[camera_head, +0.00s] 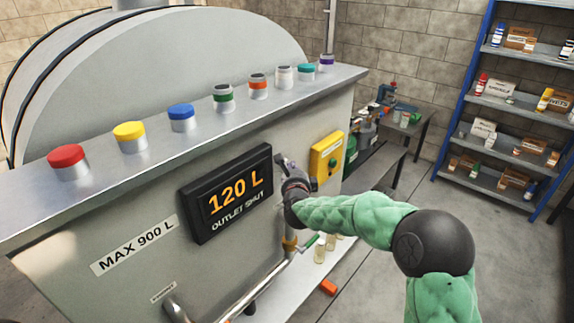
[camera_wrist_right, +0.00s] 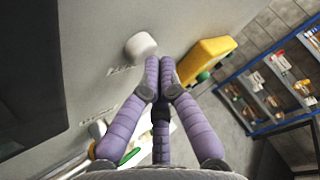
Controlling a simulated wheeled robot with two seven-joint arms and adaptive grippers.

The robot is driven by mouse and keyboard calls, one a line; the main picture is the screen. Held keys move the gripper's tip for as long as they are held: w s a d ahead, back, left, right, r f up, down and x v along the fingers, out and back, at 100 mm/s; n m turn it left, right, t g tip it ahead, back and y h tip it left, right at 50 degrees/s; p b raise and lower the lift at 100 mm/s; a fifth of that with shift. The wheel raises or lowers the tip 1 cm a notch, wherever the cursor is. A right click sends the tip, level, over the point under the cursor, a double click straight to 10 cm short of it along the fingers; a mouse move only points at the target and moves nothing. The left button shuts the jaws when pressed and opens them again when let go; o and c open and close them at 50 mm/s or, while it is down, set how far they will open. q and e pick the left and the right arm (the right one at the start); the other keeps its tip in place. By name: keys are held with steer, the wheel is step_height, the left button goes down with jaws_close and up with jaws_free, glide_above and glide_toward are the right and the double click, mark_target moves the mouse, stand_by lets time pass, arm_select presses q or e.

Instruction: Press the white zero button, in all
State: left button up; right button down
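The white button (camera_wrist_right: 140,46) is a rounded white knob on the grey panel in the right wrist view. In the head view I cannot make it out behind my right gripper (camera_head: 284,163). My right gripper's purple fingers also show in the right wrist view (camera_wrist_right: 160,62). The black display (camera_head: 228,192) reads "120 L" and "OUTLET SHUT". My left gripper is not in view.
A yellow box with a green button (camera_head: 327,162) is right of my gripper on the panel. A pipe (camera_head: 265,285) with a green lever (camera_head: 308,243) runs below. Several coloured caps, including a red one (camera_head: 67,160), line the ledge. A blue shelf rack (camera_head: 462,90) stands at right.

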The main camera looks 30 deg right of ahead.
steer(key=shift+w+a, duration=0.1)
steer(key=shift+w, duration=0.15)
stand_by(0.3)
stand_by(0.4)
steer(key=shift+s+d+b, duration=0.35)
steer(key=shift+s+b, duration=0.4)
steer(key=shift+s, duration=0.1)
steer(key=s+b, duration=0.1)
steer(key=s+d+b, duration=0.1)
steer(key=s, duration=0.1)
steer(key=s+d+b, duration=0.1)
steer(key=shift+s, duration=0.25)
stand_by(0.6)
